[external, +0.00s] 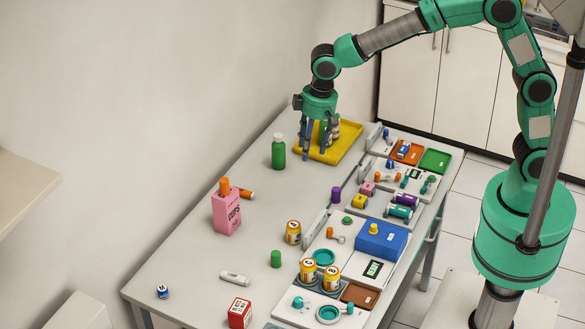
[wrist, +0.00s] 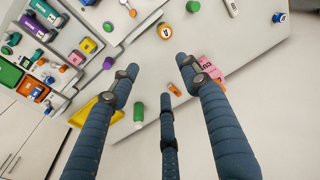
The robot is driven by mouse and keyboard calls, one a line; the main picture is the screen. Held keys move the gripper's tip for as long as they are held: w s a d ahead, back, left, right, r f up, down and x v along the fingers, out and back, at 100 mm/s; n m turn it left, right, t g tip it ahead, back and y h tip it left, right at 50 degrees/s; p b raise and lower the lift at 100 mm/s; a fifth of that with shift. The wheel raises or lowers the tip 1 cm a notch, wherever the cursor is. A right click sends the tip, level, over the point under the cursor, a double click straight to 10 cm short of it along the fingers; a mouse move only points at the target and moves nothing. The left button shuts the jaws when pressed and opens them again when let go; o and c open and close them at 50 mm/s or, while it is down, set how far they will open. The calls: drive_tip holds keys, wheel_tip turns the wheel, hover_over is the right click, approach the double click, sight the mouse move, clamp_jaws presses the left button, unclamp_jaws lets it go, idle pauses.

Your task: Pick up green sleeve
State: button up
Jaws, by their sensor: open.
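A small plain green cylinder (external: 276,259), which looks like the green sleeve, stands upright on the table, left of the white trays. It also shows at the top edge of the wrist view (wrist: 193,6). A taller green bottle with a white cap (external: 278,150) stands near the back; the wrist view shows it too (wrist: 138,113). My gripper (external: 319,150) is open, its fingers pointing down by the yellow tray (external: 351,147), right of the bottle and far from the small cylinder. The wrist view shows the spread fingers (wrist: 160,78) with nothing held.
Jars (external: 293,232), a blue box (external: 381,240) and trays of small parts crowd the right side. A red box (external: 240,312) is in front. The middle of the table is mostly clear.

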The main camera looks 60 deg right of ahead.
drive_tip(key=w+a+f, duration=0.3)
drive_tip(key=a+f, duration=0.6)
drive_tip(key=f, duration=0.1)
drive_tip(key=g, duration=0.1)
hover_over(276, 253)
wheel_tip(276, 253, down, 9)
drive_tip(key=shift+h+b, duration=0.3)
drive_tip(key=shift+b, duration=0.05)
drive_tip(key=shift+a+f, duration=0.1)
drive_tip(key=shift+f+b, duration=0.7)
drive_tip(key=shift+f, duration=3.5)
drive_tip(key=shift+f+b, duration=0.75)
drive_tip(key=shift+f, duration=1.85)
drive_tip(key=shift+c, duration=0.3)
